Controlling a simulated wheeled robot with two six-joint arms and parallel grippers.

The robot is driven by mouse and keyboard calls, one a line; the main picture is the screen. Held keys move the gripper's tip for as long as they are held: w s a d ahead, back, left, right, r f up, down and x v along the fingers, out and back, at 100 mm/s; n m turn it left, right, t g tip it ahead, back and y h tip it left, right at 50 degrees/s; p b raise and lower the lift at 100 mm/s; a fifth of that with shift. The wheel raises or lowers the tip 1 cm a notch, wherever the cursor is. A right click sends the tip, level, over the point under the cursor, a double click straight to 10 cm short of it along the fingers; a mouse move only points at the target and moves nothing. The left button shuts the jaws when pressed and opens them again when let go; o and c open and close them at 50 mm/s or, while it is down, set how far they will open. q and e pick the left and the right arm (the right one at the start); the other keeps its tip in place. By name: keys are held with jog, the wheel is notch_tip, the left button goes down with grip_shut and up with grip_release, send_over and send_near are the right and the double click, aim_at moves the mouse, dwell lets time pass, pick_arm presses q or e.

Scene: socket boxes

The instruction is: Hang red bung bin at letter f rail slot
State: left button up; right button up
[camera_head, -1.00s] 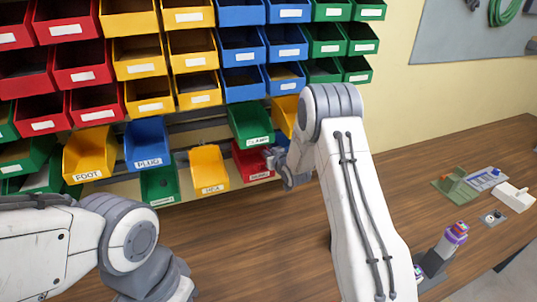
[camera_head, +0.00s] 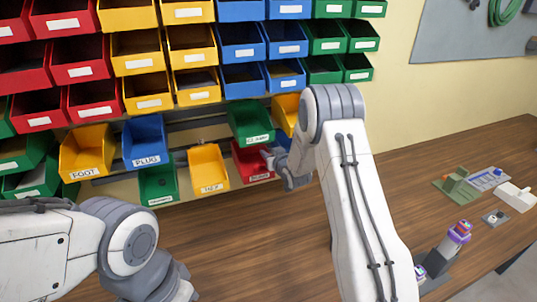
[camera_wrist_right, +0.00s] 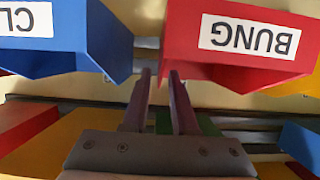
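The red bin labelled BUNG (camera_head: 247,163) hangs in the lower row in the head view, right of a yellow bin (camera_head: 208,165). It also shows upside down at the top right of the right wrist view (camera_wrist_right: 240,65). My right gripper (camera_head: 267,155) is at the bin's right front side. In the right wrist view, its two fingers (camera_wrist_right: 159,76) stand a small gap apart, with the bin's side edge by the tips. Contact is not clear. My left gripper is outside the picture. I cannot make out a letter f on the rail.
A blue bin labelled CL (camera_wrist_right: 70,35) is close beside the fingers in the right wrist view. A green bin (camera_head: 250,120) hangs just above the red one. The wooden table (camera_head: 240,240) is clear in front. Small parts (camera_head: 455,185) lie at its right.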

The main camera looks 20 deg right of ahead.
dwell(0.3)
jog(key=shift+s, duration=0.2)
jog(key=b+v, duration=0.3)
jog(key=v, duration=0.7)
jog(key=s+a+n+g+y, duration=0.1)
jog(key=s+a+n+g, duration=0.2)
jog(key=s+a+g, duration=0.85)
jog(key=s+a+n+g, duration=0.1)
jog(key=s+a, duration=0.3)
jog(key=s, duration=0.9)
jog(key=s+a+r+n+g, duration=0.1)
jog(key=s+a, duration=0.4)
jog(key=s, duration=0.9)
jog(key=shift+s+a+n+g+h, duration=0.3)
jog(key=shift+n+g, duration=0.15)
jog(key=shift+n, duration=0.45)
